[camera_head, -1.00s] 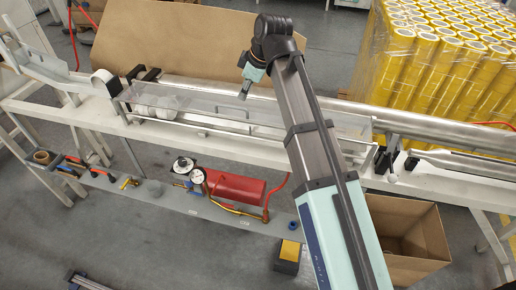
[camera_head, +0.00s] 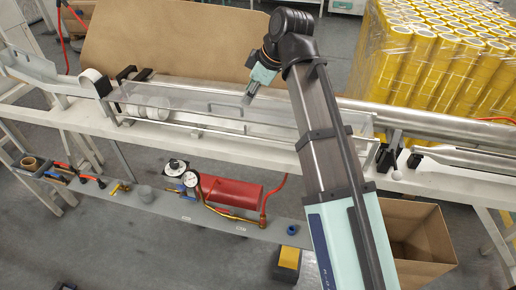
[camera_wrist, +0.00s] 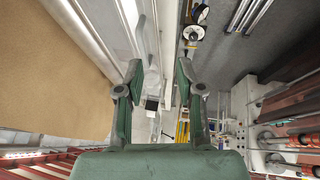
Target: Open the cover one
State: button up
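The clear cover (camera_head: 190,117) lies lengthwise on the white bench and looks closed. White tape rolls (camera_head: 150,105) show through its left part. A thin bar-shaped handle (camera_head: 225,107) shows near the middle of the cover. My gripper (camera_head: 247,99) hangs just above the cover, to the right of that handle. In the wrist view my gripper (camera_wrist: 159,68) has its two green fingers apart with nothing held between them. A pale curved bar, probably the handle, shows ahead of the left finger. I cannot tell the exact gap between fingers and cover.
A brown board (camera_head: 185,45) stands behind the cover. Wrapped yellow tape rolls (camera_head: 440,70) stand at the back right. Below the bench are a red tank (camera_head: 232,190) on a grey shelf and an open cardboard box (camera_head: 435,245). A metal tube (camera_head: 430,122) runs along the bench's right.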

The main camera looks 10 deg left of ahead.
notch_tip(320, 180, down, 18)
jog(key=s+d+m+b, duration=0.1)
jog(key=s+m+b, duration=0.1)
jog(key=b, duration=0.2)
jog(key=shift+g, duration=0.3)
jog(key=shift+d+r, duration=0.1)
